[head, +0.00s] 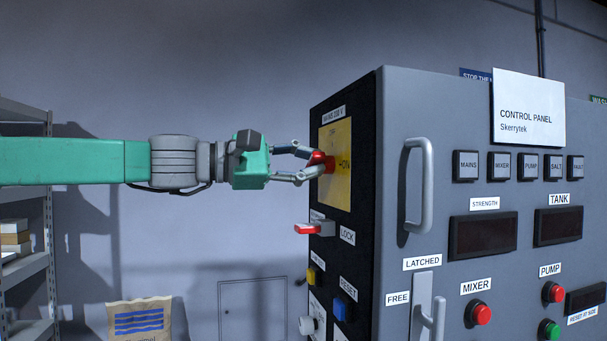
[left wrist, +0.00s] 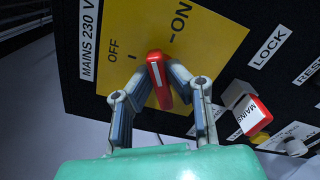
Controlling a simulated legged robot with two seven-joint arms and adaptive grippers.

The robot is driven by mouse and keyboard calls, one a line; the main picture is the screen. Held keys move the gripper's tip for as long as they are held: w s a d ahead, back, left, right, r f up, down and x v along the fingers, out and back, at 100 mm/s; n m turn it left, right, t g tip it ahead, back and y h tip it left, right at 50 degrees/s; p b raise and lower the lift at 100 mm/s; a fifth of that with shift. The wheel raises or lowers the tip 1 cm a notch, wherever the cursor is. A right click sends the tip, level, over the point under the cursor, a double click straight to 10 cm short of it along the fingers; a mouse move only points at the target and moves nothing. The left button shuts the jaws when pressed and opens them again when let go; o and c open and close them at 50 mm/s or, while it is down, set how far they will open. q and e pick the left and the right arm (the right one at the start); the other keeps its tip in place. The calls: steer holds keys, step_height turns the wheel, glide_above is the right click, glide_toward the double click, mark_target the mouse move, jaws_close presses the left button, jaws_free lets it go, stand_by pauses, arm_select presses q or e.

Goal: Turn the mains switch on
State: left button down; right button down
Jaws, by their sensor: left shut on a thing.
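The mains switch is a red handle (head: 329,164) on a yellow plate (head: 336,190) on the black side of the cabinet. My left gripper (head: 310,164) is shut on this red handle, with a finger on either side. In the left wrist view the handle (left wrist: 157,75) sits between the two fingertips (left wrist: 158,80). The yellow plate (left wrist: 205,45) carries an OFF mark to the left and an ON mark to the upper right. The handle's far end lies between the two marks in that view. The fingers hide part of the handle. My right gripper is not in view.
Just below the switch a red and white lever (head: 308,229) sticks out beside the LOCK label (head: 347,236). A yellow button (head: 315,277) and a blue button (head: 342,310) sit lower. The cabinet's front has a long grey handle (head: 418,185). Shelving (head: 30,215) stands far left.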

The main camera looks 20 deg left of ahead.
arm_select(q)
steer(key=m+b, duration=0.3)
steer(key=m, duration=0.3)
steer(key=shift+f, duration=0.2)
steer(key=shift+m, duration=0.3)
steer(key=c, duration=1.8)
jaws_free()
steer(key=shift+o, duration=1.2)
steer(key=shift+w+d, duration=0.15)
steer(key=shift+d+f, duration=0.1)
steer(key=shift+d, duration=0.05)
steer(key=shift+a, duration=0.2)
